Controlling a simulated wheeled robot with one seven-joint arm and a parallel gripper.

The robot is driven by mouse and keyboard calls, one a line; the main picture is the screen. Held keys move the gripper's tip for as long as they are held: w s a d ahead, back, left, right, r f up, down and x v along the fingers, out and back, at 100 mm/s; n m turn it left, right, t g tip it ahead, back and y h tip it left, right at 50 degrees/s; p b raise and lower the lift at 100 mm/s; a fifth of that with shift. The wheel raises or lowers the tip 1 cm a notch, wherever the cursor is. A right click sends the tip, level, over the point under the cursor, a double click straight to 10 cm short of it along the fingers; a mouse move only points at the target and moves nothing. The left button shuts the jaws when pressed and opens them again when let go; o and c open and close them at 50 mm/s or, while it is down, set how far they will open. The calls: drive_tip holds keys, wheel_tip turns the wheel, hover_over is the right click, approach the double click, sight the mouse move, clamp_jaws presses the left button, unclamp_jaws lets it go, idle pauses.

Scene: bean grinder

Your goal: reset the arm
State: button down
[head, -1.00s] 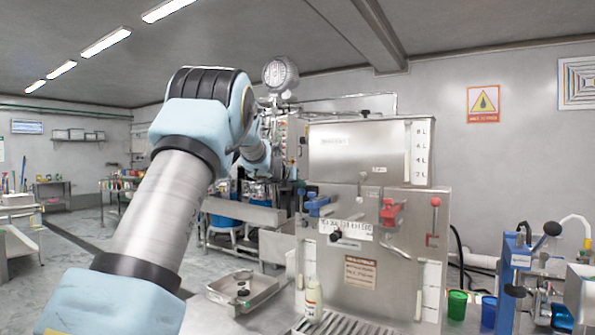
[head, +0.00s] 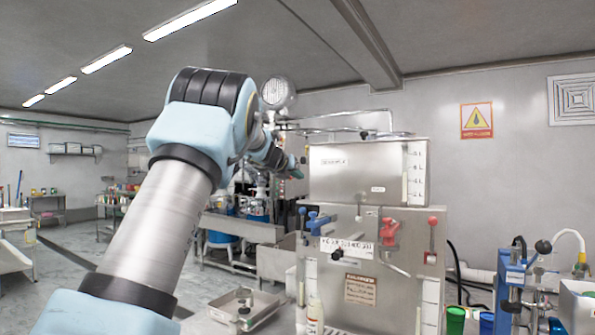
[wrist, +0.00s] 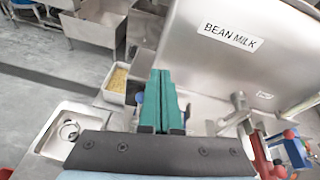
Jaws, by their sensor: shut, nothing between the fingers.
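My arm rises from the lower left of the head view, bends at a blue and black joint, and reaches back behind it. My gripper (head: 294,171) shows small beside the upper left of the steel machine. In the wrist view my gripper (wrist: 159,88) has its two green fingers together, with nothing between them. The machine's steel tank (wrist: 235,50), labelled BEAN MILK, is right of the fingers; whether they touch it cannot be told, though a gap seems to show.
The steel machine (head: 375,265) has blue and red valve handles on its front. A tray (head: 262,306) lies at its left. A blue device (head: 510,285) and a green cup (head: 456,320) are at right. A pan of yellowish grains (wrist: 117,82) lies beyond the fingers.

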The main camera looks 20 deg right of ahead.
drive_tip(key=s+a+f+n+t+y, duration=0.1)
drive_tip(key=a+f+n+y, duration=0.25)
drive_tip(key=a+n, duration=0.55)
drive_tip(key=s+a+f+n+t+y, duration=0.1)
drive_tip(key=a+f+n+y, duration=0.1)
drive_tip(key=a+f+n, duration=0.5)
drive_tip(key=s+a+f+n+g+y, duration=0.25)
drive_tip(key=s+a+f+n, duration=0.35)
drive_tip(key=a+n, duration=0.35)
drive_tip(key=s+a+f+n+g, duration=0.2)
drive_tip(key=s+f+n, duration=0.3)
drive_tip(key=s, duration=0.5)
drive_tip(key=s+a+f+n+g+y, duration=0.1)
drive_tip(key=s+a+f+n+g, duration=0.2)
drive_tip(key=s, duration=0.8)
drive_tip(key=s+a+f+n+g, duration=0.3)
drive_tip(key=s+f+n, duration=0.5)
drive_tip(key=s, duration=0.3)
drive_tip(key=shift+s+f+y, duration=0.2)
drive_tip(key=shift+f+y, duration=0.2)
drive_tip(key=shift+f, duration=0.15)
